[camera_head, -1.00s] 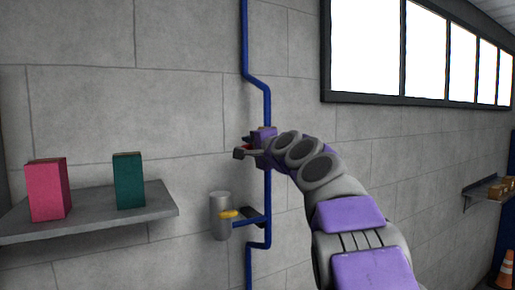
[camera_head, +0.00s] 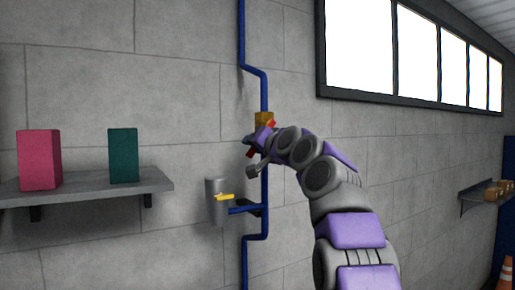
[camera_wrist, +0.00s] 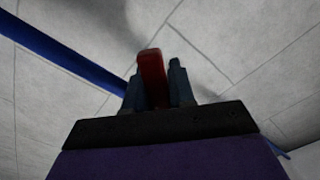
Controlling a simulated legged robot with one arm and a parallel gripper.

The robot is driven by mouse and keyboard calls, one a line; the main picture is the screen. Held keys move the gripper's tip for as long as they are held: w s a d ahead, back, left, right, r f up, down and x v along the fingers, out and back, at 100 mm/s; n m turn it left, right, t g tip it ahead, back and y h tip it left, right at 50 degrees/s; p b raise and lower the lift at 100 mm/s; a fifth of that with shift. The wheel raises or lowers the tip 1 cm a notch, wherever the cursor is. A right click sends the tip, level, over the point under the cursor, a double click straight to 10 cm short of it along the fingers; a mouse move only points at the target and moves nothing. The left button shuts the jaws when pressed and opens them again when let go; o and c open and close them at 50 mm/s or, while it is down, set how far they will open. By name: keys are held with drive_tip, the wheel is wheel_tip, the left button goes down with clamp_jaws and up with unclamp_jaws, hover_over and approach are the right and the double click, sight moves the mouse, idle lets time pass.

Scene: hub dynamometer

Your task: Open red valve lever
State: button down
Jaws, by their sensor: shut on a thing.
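The red valve lever (camera_wrist: 152,78) stands between the two dark fingers of my gripper (camera_wrist: 157,76) in the wrist view, with its rounded end showing past them. In the head view my gripper (camera_head: 250,154) is at the blue wall pipe, just below a brass-coloured valve body (camera_head: 264,118). Small red parts of the lever (camera_head: 272,125) show beside the gripper, which hides most of it. The lever looks tilted down to the left from the valve body. My gripper is shut on the lever.
A shelf (camera_head: 100,188) at left holds a pink box (camera_head: 39,160) and a green box (camera_head: 123,155). The wall at right is clear near my arm.

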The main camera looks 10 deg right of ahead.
drive_tip(key=shift+w+f+n, duration=0.25)
drive_tip(key=shift+f+n, duration=0.05)
drive_tip(key=shift+f, duration=0.3)
drive_tip(key=c, duration=1.3)
unclamp_jaws()
drive_tip(key=shift+c, duration=0.2)
drive_tip(key=o, duration=0.3)
drive_tip(key=shift+w+a, duration=0.25)
drive_tip(key=shift+w, duration=0.1)
drive_tip(key=b+v, duration=0.4)
drive_tip(key=v, duration=1.3)
drive_tip(key=shift+s+r+b, duration=0.3)
drive_tip(key=shift+s, duration=0.1)
